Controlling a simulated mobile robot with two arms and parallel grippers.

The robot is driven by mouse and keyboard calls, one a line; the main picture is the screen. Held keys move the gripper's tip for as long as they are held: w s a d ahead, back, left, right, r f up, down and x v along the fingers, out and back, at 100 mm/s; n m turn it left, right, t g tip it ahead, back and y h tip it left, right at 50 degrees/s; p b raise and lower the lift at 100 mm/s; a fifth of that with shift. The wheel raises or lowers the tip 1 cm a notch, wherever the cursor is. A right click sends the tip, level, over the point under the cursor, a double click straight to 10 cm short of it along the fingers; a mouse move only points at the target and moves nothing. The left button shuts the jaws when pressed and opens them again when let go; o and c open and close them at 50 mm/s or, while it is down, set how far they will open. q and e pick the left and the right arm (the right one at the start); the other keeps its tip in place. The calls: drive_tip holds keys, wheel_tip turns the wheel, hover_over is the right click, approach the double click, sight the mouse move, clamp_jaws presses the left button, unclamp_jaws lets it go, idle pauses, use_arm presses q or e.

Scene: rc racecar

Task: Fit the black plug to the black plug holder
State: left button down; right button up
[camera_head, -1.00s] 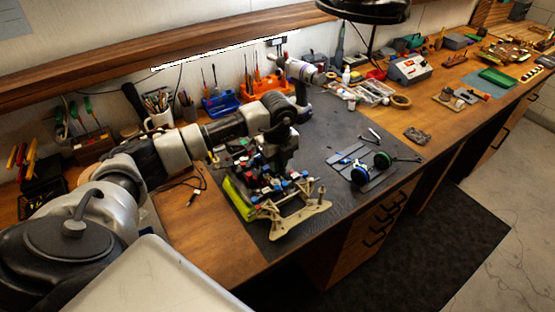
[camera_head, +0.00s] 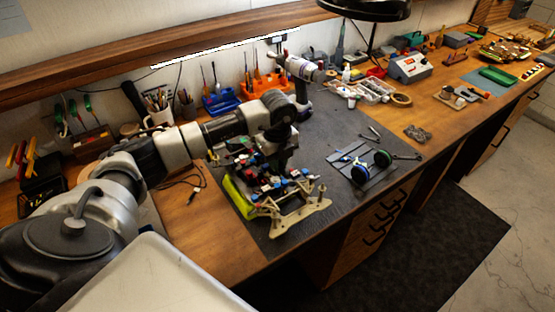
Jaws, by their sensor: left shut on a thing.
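The RC racecar chassis (camera_head: 290,218) stands on the dark mat, with a yellow-green part at its left side and a tan plate at its front. Several small red, blue and white parts crowd its top. My left gripper (camera_head: 276,172) points down at the back of the chassis, among these parts. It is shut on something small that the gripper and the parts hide. I cannot make out the black plug or the black plug holder at this size. My right gripper is not in view.
An orange tool holder (camera_head: 262,86) and a blue one (camera_head: 221,103) stand behind. A drill (camera_head: 300,68) stands at the back. The mat between car and drill is mostly clear.

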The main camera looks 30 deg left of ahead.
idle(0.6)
use_arm(q)
drive_tip(key=shift+f+b, duration=0.35)
drive_tip(key=shift+f, duration=0.1)
drive_tip(key=shift+r, duration=0.15)
idle(0.7)
idle(0.9)
drive_tip(key=shift+a, duration=0.1)
idle(1.9)
idle(1.5)
